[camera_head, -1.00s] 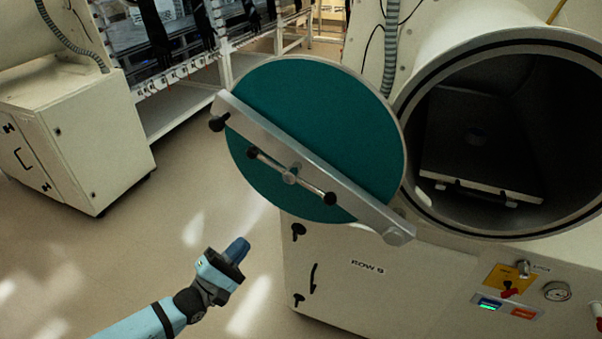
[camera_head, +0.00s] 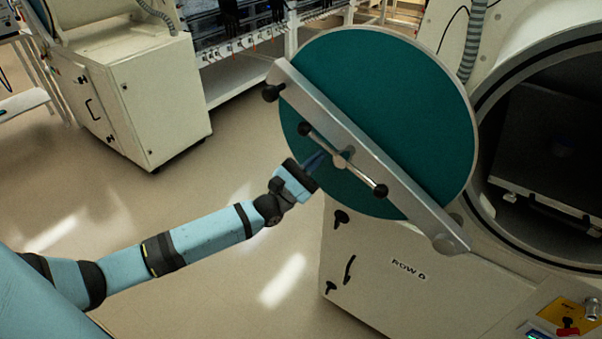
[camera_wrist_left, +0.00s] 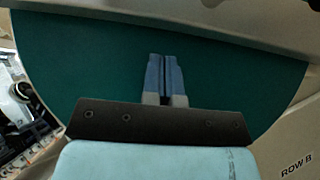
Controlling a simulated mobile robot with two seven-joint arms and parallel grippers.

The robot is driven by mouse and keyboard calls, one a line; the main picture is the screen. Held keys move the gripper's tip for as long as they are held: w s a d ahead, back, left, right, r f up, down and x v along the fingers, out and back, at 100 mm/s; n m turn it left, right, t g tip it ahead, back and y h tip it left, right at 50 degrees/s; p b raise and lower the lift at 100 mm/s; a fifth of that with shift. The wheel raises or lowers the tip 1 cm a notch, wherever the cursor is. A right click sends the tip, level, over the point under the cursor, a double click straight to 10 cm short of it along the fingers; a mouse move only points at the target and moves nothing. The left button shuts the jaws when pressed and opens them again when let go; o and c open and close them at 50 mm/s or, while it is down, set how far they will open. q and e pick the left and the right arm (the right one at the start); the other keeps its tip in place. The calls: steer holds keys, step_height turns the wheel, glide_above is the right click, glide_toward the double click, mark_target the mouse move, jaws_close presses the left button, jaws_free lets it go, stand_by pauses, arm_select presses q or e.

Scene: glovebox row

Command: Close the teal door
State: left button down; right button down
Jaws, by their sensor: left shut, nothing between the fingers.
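The teal door (camera_head: 390,95) is a round disc standing open on the left of the dark round chamber opening (camera_head: 545,150). A grey metal bar (camera_head: 365,150) crosses it slantwise, with a black-knobbed handle (camera_head: 362,172) at its middle. My left gripper (camera_head: 318,160) is shut and empty, its blue fingertips in front of the door's lower left face, near the handle. In the left wrist view, the shut fingers (camera_wrist_left: 164,75) point at the teal face (camera_wrist_left: 95,60), with the bar above them. I cannot tell whether they touch it. My right gripper is not in view.
The cream cabinet (camera_head: 400,290) marked with a row label stands under the door and chamber, with a yellow control panel (camera_head: 570,312) at lower right. Another cream cabinet (camera_head: 150,95) stands back left. The floor (camera_head: 200,210) between is clear.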

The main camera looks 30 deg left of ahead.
arm_select(q)
steer(key=shift+s+d+r, duration=0.1)
steer(key=shift+d+r, duration=0.3)
steer(key=shift+r, duration=0.3)
steer(key=shift+s+d+r, duration=0.1)
steer(key=shift+d+r, duration=0.25)
steer(key=shift+r, duration=0.3)
